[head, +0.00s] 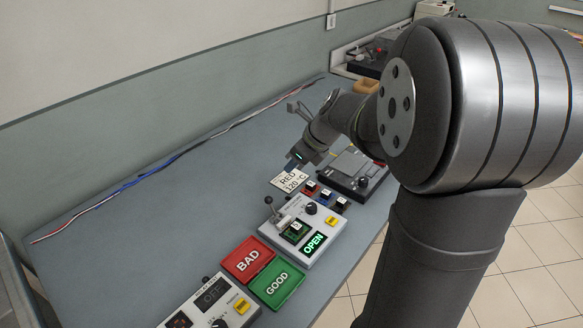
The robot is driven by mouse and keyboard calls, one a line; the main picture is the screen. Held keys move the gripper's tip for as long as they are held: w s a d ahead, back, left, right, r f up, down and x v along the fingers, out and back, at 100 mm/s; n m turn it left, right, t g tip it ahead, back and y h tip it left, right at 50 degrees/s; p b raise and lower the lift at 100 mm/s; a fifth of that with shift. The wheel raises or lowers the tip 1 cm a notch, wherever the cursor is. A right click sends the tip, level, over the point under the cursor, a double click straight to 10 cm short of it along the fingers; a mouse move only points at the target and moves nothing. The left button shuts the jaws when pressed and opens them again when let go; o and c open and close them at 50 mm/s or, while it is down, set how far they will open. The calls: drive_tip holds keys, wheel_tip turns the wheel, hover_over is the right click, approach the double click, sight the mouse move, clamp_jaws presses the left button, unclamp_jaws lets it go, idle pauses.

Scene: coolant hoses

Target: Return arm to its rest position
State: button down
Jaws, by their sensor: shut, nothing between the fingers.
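My arm reaches in from the right of the head view. My gripper (297,157) hangs over the far half of the grey table, just beyond a white card reading RED 120 °C (289,180). It is small in the view; its fingers look shut and hold nothing. A grey console (296,246) with a lever, a knob and a green OPEN display stands nearer, apart from the gripper. My large upper arm hides the right part of the table and what lies behind it.
A red BAD tray (247,259) and a green GOOD tray (276,284) lie near the front. A second console (209,305) stands at the bottom edge. A dark device (350,174) sits close right of the gripper. Cables (160,171) run along the wall. The table's left middle is clear.

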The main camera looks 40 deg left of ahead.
idle(0.4)
drive_tip(key=shift+y, duration=0.7)
drive_tip(key=shift+s+f, duration=0.3)
drive_tip(key=shift+f, duration=1.9)
drive_tip(key=shift+s+f, duration=0.3)
drive_tip(key=shift+f, duration=1.9)
drive_tip(key=shift+s+f, duration=0.3)
drive_tip(key=shift+f, duration=1.9)
drive_tip(key=shift+d+f+y, duration=0.15)
drive_tip(key=shift+d+y, duration=0.2)
drive_tip(key=shift+y, duration=0.35)
drive_tip(key=shift+a, duration=0.1)
